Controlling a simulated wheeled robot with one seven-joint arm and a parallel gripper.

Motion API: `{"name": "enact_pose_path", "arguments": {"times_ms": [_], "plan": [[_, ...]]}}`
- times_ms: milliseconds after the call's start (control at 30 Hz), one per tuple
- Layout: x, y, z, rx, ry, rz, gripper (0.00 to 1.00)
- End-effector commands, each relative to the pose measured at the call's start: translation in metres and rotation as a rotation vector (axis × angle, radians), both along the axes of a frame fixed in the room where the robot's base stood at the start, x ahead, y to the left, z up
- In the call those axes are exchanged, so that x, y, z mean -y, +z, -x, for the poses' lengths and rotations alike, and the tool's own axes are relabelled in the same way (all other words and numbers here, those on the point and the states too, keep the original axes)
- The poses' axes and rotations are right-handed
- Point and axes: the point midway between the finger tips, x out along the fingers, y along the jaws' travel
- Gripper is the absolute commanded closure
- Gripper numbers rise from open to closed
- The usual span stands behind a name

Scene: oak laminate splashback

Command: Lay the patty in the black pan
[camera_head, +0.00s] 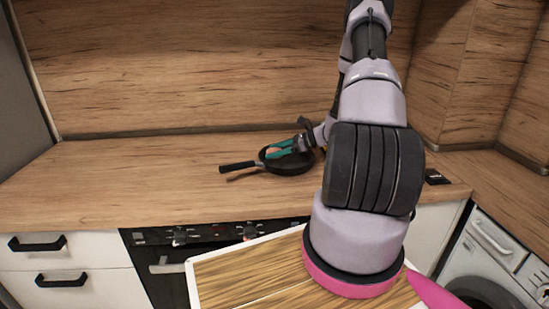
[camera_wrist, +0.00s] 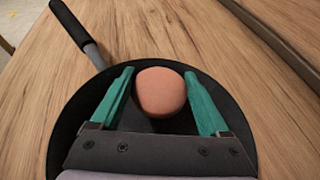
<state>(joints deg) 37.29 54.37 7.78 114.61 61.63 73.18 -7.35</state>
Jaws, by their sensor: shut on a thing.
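The black pan (camera_head: 289,165) sits on the wooden counter, with its handle pointing left in the head view. In the wrist view the pan (camera_wrist: 66,134) lies below my gripper (camera_wrist: 166,88). The patty (camera_wrist: 161,92) is a round pinkish-brown piece between the two teal fingers, over the inside of the pan. My gripper (camera_head: 284,151) is shut on the patty. Part of the patty (camera_head: 276,150) shows between the fingers in the head view. Whether the patty touches the pan floor cannot be told.
The wooden counter (camera_head: 130,185) is clear to the left of the pan. The wooden splashback (camera_head: 200,70) rises behind it. An oven front (camera_head: 200,240) and white drawers (camera_head: 65,260) are below. A small black item (camera_head: 437,177) lies at the counter's right end.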

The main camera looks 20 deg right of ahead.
Motion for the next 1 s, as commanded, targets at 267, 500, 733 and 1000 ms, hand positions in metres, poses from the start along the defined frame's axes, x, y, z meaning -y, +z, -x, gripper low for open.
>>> {"name": "enact_pose_path", "arguments": {"times_ms": [267, 500, 733, 1000], "plan": [[0.0, -0.025, 0.0, 0.001, -0.001, -0.001, 0.78], [0.0, -0.028, 0.0, 0.001, 0.0, -0.001, 0.78], [0.0, -0.027, 0.0, 0.0, 0.0, 0.0, 0.09], [0.007, -0.022, 0.003, 0.001, -0.002, 0.0, 0.09]]}}
